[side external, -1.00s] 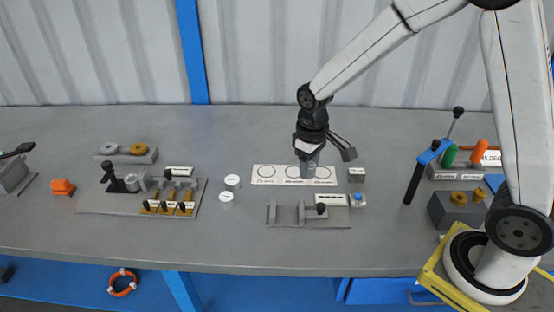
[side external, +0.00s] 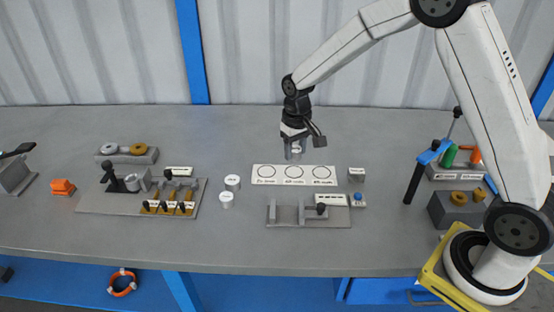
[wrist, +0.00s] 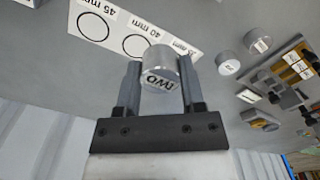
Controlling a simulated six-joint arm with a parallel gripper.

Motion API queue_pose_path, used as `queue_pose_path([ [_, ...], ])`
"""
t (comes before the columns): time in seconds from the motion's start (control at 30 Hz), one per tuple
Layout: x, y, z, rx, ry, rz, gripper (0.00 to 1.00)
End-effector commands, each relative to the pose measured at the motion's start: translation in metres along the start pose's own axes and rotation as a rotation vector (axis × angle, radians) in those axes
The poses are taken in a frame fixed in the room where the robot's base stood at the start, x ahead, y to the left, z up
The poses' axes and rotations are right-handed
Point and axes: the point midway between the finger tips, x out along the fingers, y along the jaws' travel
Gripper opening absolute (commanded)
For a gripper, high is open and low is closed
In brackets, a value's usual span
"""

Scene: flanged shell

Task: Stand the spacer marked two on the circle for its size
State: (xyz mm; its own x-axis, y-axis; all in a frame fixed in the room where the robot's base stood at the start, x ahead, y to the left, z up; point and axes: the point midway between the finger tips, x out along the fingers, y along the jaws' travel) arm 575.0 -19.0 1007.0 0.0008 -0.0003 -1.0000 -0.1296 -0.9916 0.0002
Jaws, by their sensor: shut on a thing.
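My gripper (side external: 294,155) is shut on a metallic cylindrical spacer (wrist: 159,68) that reads TWO on its near end face in the wrist view. The fingers grip it from both sides. In the side view the gripper hangs above the bench, just behind the middle of the white circle card (side external: 257,182). The card has three outlined circles in a row. In the wrist view the card (wrist: 116,36) shows 45 mm and 40 mm by two circles. No spacer stands on the circles.
Two other short cylinders (side external: 232,182) (side external: 227,198) stand left of the card. A grey fixture (side external: 290,216) lies in front of it, and a small grey block (side external: 356,174) is at its right. A plate with levers (side external: 130,199) lies further left. The bench behind the card is clear.

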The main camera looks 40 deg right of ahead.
Motion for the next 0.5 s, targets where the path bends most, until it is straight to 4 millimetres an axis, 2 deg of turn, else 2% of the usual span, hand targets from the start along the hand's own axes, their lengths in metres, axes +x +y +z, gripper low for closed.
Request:
queue_pose_path([
  [0.5, 0.028, -0.006, -0.06, -0.001, -0.001, 0.0, 0.0],
])
